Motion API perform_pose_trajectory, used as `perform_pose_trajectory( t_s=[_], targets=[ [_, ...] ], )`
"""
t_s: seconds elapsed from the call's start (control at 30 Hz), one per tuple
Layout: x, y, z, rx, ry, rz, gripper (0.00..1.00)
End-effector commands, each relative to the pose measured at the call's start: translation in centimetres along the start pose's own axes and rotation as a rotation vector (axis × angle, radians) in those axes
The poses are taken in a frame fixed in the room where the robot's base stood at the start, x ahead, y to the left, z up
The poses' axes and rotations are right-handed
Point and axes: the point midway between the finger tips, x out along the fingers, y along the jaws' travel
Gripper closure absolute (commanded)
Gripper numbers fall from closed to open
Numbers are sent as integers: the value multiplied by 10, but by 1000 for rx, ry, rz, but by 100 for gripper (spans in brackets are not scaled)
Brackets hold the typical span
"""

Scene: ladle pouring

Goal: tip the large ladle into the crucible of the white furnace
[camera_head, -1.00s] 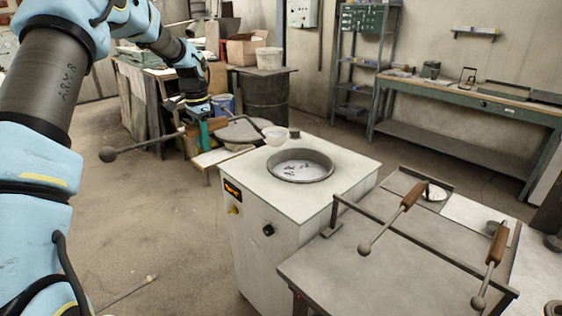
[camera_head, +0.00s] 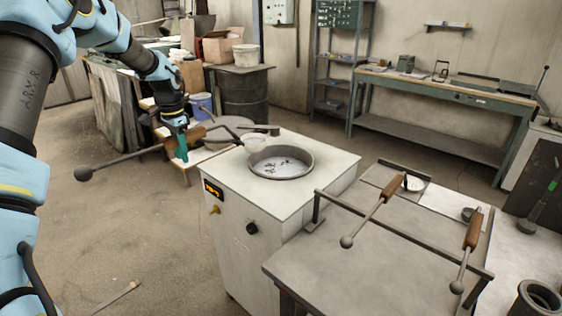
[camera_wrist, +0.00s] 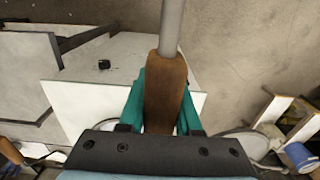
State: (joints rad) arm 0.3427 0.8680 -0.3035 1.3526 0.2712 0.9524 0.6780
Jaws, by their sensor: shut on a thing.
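My gripper (camera_head: 180,150) is shut on the wooden handle (camera_head: 196,134) of the large ladle, left of the white furnace (camera_head: 320,195). The ladle's rod runs left to a dark ball end (camera_head: 82,173) over the floor. A pale bowl (camera_head: 255,143), seemingly the ladle's, shows at the back left of the crucible (camera_head: 281,161). Whether it is tilted or overlaps the rim is hard to tell. The crucible is round, with grey contents and dark flecks. In the wrist view, the brown handle (camera_wrist: 165,88) sits between the teal fingers (camera_wrist: 163,105); the bowl is not visible there.
A small dark item (camera_head: 274,131) lies at the back of the furnace top. Two other wooden-handled ladles (camera_head: 384,189) (camera_head: 472,232) rest across a rail on the metal table (camera_head: 345,262) at right. A cluttered bench stands behind my gripper. Floor at left is mostly clear.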

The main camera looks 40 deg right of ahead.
Motion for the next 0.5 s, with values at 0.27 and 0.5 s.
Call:
perform_pose_trajectory(
  t_s=[0.27,0.5],
  targets=[
    [10,3,-1,1,4,-3,100],
    [20,6,-2,0,6,-4,100]
  ],
)
